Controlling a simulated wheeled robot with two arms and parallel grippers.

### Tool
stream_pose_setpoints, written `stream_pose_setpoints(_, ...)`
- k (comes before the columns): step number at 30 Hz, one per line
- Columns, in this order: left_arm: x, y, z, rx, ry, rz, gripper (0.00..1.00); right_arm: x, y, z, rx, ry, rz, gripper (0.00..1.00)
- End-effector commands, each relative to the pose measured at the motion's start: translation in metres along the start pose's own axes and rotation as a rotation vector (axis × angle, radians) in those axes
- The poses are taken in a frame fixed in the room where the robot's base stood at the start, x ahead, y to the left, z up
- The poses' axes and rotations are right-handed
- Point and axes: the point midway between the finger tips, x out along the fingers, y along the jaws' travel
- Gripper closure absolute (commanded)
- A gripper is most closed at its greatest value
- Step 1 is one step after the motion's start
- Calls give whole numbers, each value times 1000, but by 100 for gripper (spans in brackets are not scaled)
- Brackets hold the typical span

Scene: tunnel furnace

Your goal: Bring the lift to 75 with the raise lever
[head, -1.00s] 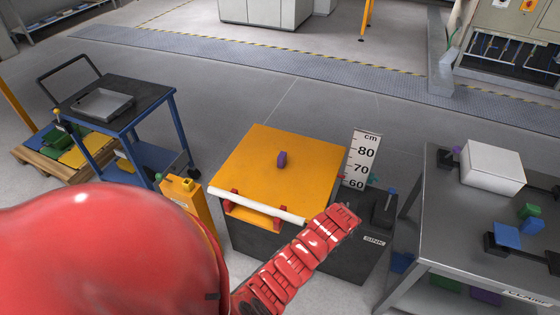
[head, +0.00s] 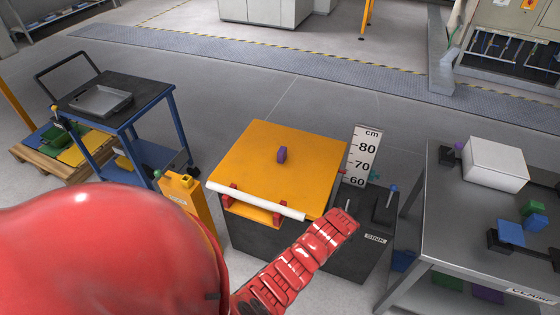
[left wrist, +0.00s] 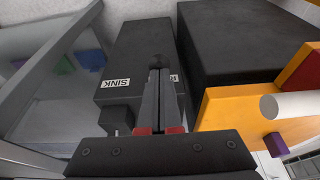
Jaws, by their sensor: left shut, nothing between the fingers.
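The lift's orange platform (head: 270,165) stands on a dark base, with a purple block (head: 282,154) on top and a white bar (head: 257,201) along its front. The cm scale (head: 363,155) behind it shows 60, 70 and 80; I cannot read the exact height. A lever with a blue knob (head: 393,188) rises from the dark box by the SINK label (head: 375,239). My left gripper (left wrist: 159,72) is shut and empty over this box. A dark rounded piece (left wrist: 158,60) shows at its fingertips; I cannot tell if they touch. The fingers partly hide a second label (left wrist: 174,78).
A grey table (head: 455,215) with a white box (head: 497,163) and coloured blocks stands at the right. A blue cart (head: 130,110) with a metal tray and a yellow post (head: 182,190) stand at the left. The floor behind the lift is clear.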

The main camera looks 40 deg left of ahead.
Motion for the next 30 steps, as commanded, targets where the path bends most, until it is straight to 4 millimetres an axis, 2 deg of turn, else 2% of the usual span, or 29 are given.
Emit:
stream_pose_setpoints(8, -4, 0, -2, 0, -1, 0, 100, 2, 0, 0, 0, 0, 0, 100)
stream_pose_setpoints(24, -79, 1, -42, -1, 4, 2, 100, 33, 2, -6, 0, 0, 0, 100)
stream_pose_setpoints(30, -86, 0, -45, 0, -2, -1, 100, 34, 2, -6, 0, 0, 0, 100)
